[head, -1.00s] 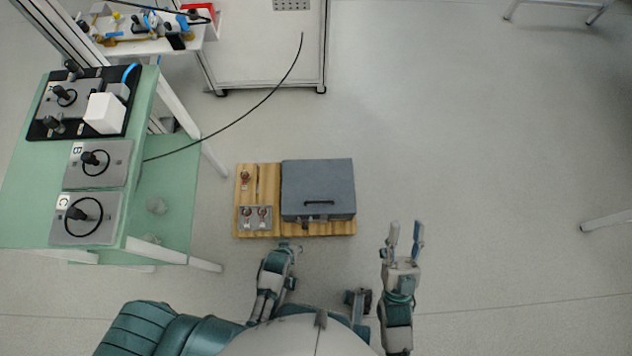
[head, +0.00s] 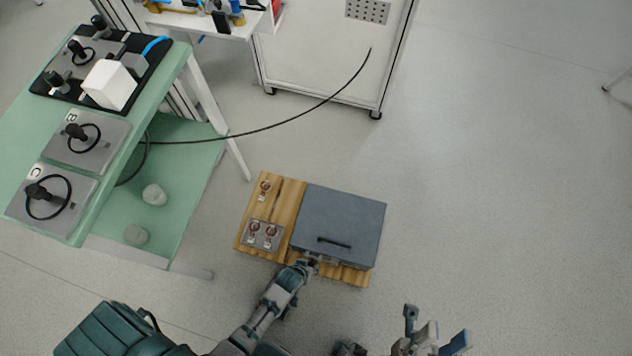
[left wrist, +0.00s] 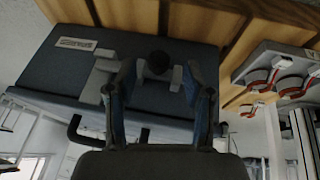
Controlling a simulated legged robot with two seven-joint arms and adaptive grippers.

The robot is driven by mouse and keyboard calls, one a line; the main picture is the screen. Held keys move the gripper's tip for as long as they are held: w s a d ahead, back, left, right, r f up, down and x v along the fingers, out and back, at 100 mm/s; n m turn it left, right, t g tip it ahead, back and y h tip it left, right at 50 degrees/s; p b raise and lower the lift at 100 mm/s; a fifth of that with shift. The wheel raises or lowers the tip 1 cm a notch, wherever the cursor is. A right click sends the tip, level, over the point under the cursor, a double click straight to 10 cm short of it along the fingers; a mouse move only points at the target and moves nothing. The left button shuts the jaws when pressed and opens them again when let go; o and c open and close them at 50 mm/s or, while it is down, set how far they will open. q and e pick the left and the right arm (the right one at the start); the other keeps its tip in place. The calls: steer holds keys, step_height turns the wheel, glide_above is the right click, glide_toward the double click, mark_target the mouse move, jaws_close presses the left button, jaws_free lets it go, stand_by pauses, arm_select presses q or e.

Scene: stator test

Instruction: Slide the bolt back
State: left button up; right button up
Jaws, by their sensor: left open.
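A grey box (head: 340,222) with a black handle (head: 333,243) sits on a wooden slatted board on the floor. My left gripper (head: 310,261) is at the box's front edge, just below the handle. In the left wrist view its two fingers (left wrist: 158,88) are open, one on each side of a dark round knob (left wrist: 158,62), which appears to be the bolt's knob. Light metal pieces (left wrist: 102,78) show beside it on the box face. Whether the fingers touch the knob I cannot tell. My right gripper (head: 435,330) is open and empty at the bottom, away from the box.
The wooden board (head: 285,195) carries a plate (head: 262,235) with red-ringed fittings left of the box. A green table (head: 105,180) with black-knobbed plates stands at left. A cable (head: 270,127) runs behind the board. The floor at right is clear.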

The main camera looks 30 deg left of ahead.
arm_select(q)
steer(key=shift+b+x, duration=0.45)
steer(key=shift+x, duration=0.65)
steer(key=shift+w+d+r, duration=0.1)
jaws_close()
steer(key=shift+s+a+p, duration=0.3)
steer(key=shift+a+p, duration=0.25)
steer(key=shift+a, duration=0.35)
steer(key=shift+s+a+p, duration=0.3)
steer(key=shift+a+p, duration=0.2)
steer(key=shift+a, duration=0.45)
jaws_free()
